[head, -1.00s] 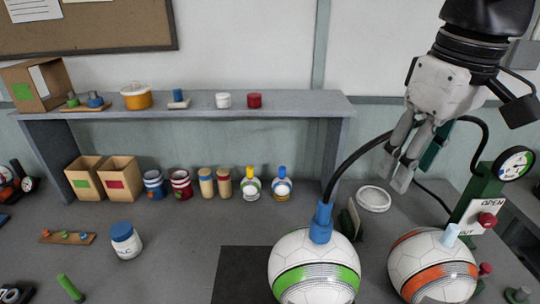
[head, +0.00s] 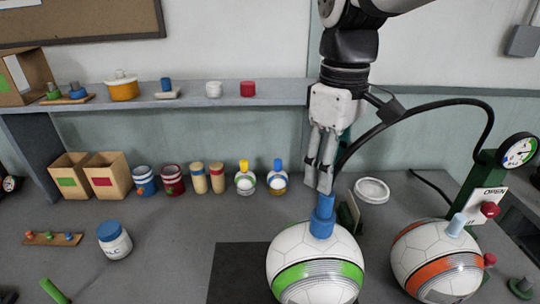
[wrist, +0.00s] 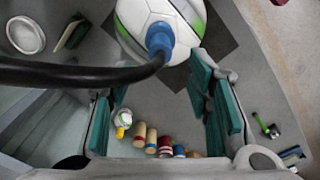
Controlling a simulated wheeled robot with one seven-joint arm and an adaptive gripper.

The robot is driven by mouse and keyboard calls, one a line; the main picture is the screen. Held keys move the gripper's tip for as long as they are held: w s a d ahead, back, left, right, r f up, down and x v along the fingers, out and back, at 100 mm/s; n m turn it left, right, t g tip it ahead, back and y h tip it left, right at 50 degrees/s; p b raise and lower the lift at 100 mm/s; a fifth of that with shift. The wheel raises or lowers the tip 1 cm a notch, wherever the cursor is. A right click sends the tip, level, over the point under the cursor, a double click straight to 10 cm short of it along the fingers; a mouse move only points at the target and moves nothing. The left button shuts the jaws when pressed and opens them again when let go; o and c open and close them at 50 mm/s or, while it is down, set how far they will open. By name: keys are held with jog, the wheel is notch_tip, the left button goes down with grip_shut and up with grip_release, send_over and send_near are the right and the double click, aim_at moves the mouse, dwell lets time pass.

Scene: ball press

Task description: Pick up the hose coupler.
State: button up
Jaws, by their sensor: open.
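The blue hose coupler (head: 322,216) stands upright on top of the white ball with the green band (head: 316,270). A black hose (head: 425,103) runs from it to the green press post. In the wrist view the coupler (wrist: 160,39) shows on the ball at the top, beyond the fingers, with the hose crossing in front at the left. My gripper (head: 321,186) points down just above the coupler, its tips close to the coupler's top. In the wrist view its teal finger pads (wrist: 155,105) are wide apart with nothing between them.
A second white ball with an orange band (head: 436,262) stands to the right, with a pale blue plug on top. The press post with a gauge (head: 518,151) and red button is at the far right. Jars and boxes line the back under the shelf (head: 190,98).

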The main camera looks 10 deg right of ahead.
aim_at(324, 212)
jog(key=shift+s+f, duration=0.15)
jog(key=shift+f, duration=3)
grip_shut()
